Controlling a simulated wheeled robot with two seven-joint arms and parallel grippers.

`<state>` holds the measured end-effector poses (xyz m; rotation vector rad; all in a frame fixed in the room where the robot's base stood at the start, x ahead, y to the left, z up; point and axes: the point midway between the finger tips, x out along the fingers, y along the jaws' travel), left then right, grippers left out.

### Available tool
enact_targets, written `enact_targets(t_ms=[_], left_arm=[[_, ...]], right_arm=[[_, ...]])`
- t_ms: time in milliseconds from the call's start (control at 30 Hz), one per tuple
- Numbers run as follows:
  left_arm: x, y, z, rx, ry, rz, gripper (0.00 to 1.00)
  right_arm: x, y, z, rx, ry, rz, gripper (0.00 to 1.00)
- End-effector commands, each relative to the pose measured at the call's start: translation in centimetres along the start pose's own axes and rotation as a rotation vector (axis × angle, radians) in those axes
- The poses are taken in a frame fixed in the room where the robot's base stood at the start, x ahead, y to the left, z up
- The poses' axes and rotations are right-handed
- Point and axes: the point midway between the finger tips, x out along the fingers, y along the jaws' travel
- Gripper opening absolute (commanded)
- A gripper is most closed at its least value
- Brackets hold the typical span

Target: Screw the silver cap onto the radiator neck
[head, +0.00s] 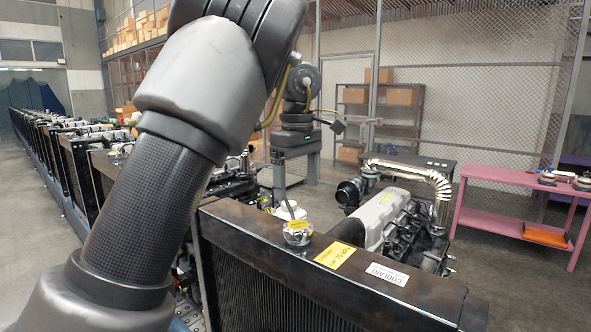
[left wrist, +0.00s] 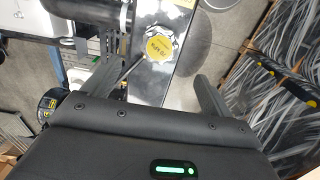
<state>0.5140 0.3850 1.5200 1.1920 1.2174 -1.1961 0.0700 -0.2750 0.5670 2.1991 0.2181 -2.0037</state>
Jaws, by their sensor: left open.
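The silver cap (head: 297,232), with a yellow label on top, sits upright on the radiator's dark top tank (head: 240,215) in the head view. The neck is hidden under it, and I cannot tell how tightly it is seated. The left wrist view also shows the cap (left wrist: 158,48). My left gripper (head: 297,190) points down, above and a little behind the cap. In the left wrist view its two fingers (left wrist: 152,78) are spread wide and empty, with the cap beyond them and not touched. My right gripper is not in view.
A yellow label (head: 335,255) and a white COOLANT label (head: 387,273) lie on the tank. An engine with a shiny curved pipe (head: 420,172) stands behind right. A pink table (head: 500,177) is at the right. A row of radiators runs off left.

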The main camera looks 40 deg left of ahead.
Motion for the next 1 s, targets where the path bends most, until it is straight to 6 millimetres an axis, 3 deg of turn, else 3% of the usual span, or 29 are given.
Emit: enact_targets(t_ms=[300, 600, 1000], left_arm=[[3.5, 0.0, 0.0, -0.002, 0.002, -0.001, 0.85], [6.8, 0.0, 0.0, -0.001, 0.002, 0.001, 0.85], [8.3, 0.0, 0.0, -0.001, 0.001, 0.001, 0.85]], right_arm=[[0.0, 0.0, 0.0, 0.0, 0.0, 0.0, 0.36], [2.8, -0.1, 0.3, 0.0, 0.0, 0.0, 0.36], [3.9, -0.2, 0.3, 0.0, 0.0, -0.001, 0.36]])
